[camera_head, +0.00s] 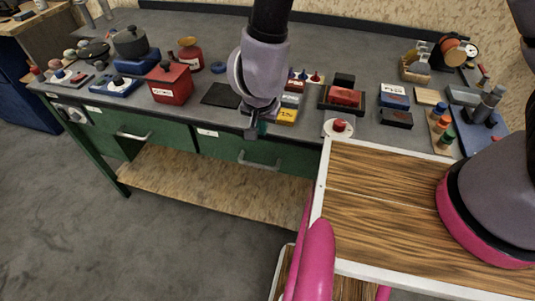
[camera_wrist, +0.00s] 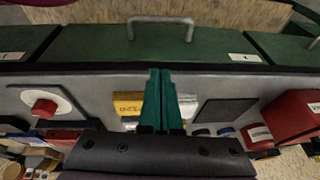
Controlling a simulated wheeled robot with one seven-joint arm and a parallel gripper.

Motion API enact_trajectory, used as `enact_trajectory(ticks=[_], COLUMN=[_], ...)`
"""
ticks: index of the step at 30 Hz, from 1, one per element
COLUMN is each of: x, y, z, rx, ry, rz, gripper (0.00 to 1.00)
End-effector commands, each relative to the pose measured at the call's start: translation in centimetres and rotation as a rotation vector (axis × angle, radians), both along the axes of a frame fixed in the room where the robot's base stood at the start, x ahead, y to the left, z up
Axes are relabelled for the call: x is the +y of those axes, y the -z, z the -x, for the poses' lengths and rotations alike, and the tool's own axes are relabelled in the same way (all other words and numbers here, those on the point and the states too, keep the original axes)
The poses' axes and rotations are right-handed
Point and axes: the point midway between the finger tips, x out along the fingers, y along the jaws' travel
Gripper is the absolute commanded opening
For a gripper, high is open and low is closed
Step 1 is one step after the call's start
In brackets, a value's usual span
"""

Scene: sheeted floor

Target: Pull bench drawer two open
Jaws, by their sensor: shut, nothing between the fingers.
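The workbench has green drawers along its front. One drawer (camera_head: 225,147) with a grey bar handle (camera_head: 260,162) and a white label sits below my gripper; its front looks closed. Another drawer (camera_head: 105,122) with its own handle (camera_head: 133,135) lies to its left. The label numbers are too small to read, so I cannot tell which is drawer two. My gripper (camera_head: 262,129) is over the bench's front edge, above the nearer handle and apart from it. In the wrist view, its green fingers (camera_wrist: 160,75) are together and empty, with the handle (camera_wrist: 161,22) beyond their tips.
A red box (camera_head: 170,84), a black mat (camera_head: 221,95), a yellow box (camera_head: 287,116) and a red button (camera_head: 339,125) on a white base stand on the bench top. A wood-topped surface (camera_head: 385,185) is at the right. The floor before the drawers is clear.

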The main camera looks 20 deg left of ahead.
Motion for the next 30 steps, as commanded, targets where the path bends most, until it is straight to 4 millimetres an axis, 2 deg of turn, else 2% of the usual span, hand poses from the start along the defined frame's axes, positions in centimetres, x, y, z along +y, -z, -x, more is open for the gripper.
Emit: enact_trajectory(ticks=[1,3,7,11,22,30], x=[-0.4,-0.9,-1.4,-1.5,-1.5,-1.4], y=[1.4,2.6,3.7,4.9,11.0,12.8], z=[1.2,2.1,2.8,2.4,0.1,-0.6], rx=[-0.005,-0.014,-0.023,-0.024,-0.022,-0.023], ry=[-0.009,-0.014,-0.016,-0.016,-0.014,-0.016], rz=[0.036,0.071,0.101,0.105,0.102,0.099], gripper=[0.00,0.00,0.00,0.00,0.00,0.00])
